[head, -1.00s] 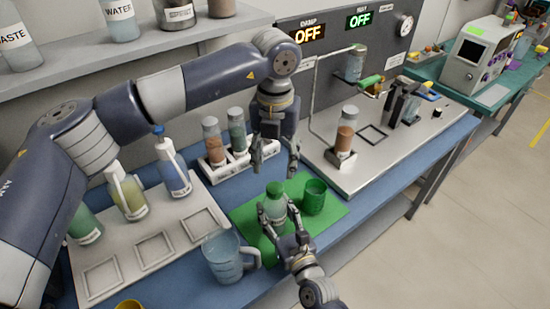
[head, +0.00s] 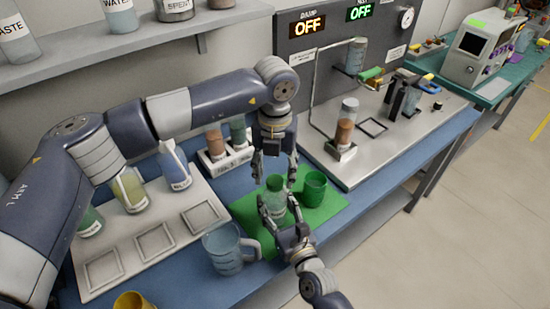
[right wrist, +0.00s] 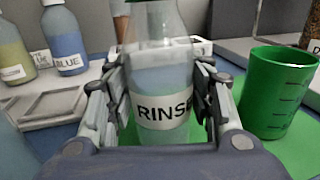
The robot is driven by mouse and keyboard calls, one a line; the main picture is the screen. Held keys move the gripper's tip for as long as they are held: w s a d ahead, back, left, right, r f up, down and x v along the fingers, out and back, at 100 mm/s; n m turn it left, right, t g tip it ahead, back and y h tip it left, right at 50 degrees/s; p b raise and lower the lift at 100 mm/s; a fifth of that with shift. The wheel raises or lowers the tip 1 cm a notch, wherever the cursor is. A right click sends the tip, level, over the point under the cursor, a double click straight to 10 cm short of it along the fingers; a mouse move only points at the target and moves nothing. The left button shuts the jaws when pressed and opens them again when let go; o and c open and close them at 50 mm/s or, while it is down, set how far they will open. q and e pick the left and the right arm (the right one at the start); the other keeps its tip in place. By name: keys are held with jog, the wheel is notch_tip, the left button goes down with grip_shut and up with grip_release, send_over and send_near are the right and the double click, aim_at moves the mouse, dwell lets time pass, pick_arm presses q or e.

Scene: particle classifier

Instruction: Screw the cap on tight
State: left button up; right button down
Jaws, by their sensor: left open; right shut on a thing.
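A clear bottle (head: 273,202) labelled RINSE stands upright on the green mat (head: 325,207). A green cap (head: 275,183) sits on its mouth; I cannot tell how tight it is. My right gripper (head: 279,220) is shut around the bottle's body from the front. In the right wrist view its fingers flank the bottle (right wrist: 162,110), and the cap is out of frame. My left gripper (head: 275,176) points down over the cap, open, with a fingertip to each side at about cap height. I cannot tell whether they touch it.
A green beaker (head: 315,187) stands right of the bottle, close to my left gripper. A glass jug (head: 226,250) stands front left. A vial rack (head: 224,162) is behind, and a white tray (head: 128,250) with bottles is left.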

pick_arm(q)
jog(key=shift+f, duration=0.9)
jog(key=shift+c, duration=0.4)
jog(key=c, duration=1)
jog(key=m, duration=0.5)
jog(key=shift+m, duration=0.4)
jog(key=shift+c, duration=0.4)
jog(key=m, duration=0.5)
jog(key=shift+m, duration=0.4)
jog(key=o, duration=1.3)
jog(key=shift+c, duration=0.2)
jog(key=shift+r, duration=0.1)
